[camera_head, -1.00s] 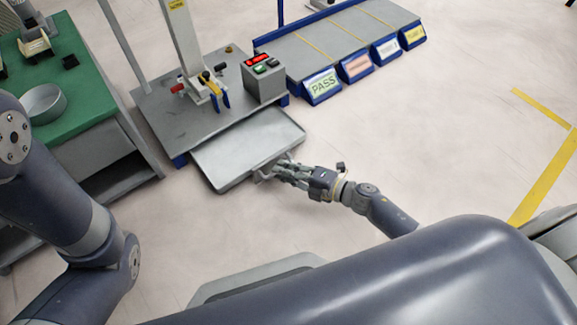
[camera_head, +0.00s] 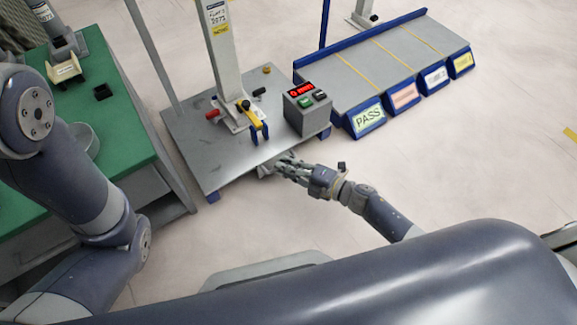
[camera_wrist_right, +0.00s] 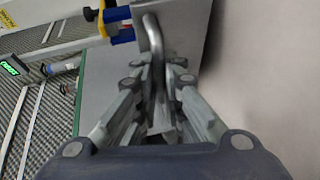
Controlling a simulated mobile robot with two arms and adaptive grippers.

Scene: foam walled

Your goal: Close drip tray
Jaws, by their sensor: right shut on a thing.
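The drip tray is now almost wholly hidden under the grey top plate of the test station (camera_head: 205,145). Only a small part of its front, with the handle (camera_head: 265,171), shows at the plate's front edge. My right gripper (camera_head: 283,167) is at that edge, shut on the handle. In the right wrist view the curved metal handle (camera_wrist_right: 153,38) runs between the fingers of my right gripper (camera_wrist_right: 158,95). My left arm shows at the left, but its gripper is out of view.
The station carries a column, a yellow-and-blue clamp (camera_head: 252,117) and a box with a red display (camera_head: 306,108). A sorting rack (camera_head: 385,65) with labelled lanes stands to the right. A green table (camera_head: 115,110) stands at the left. The floor in front is clear.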

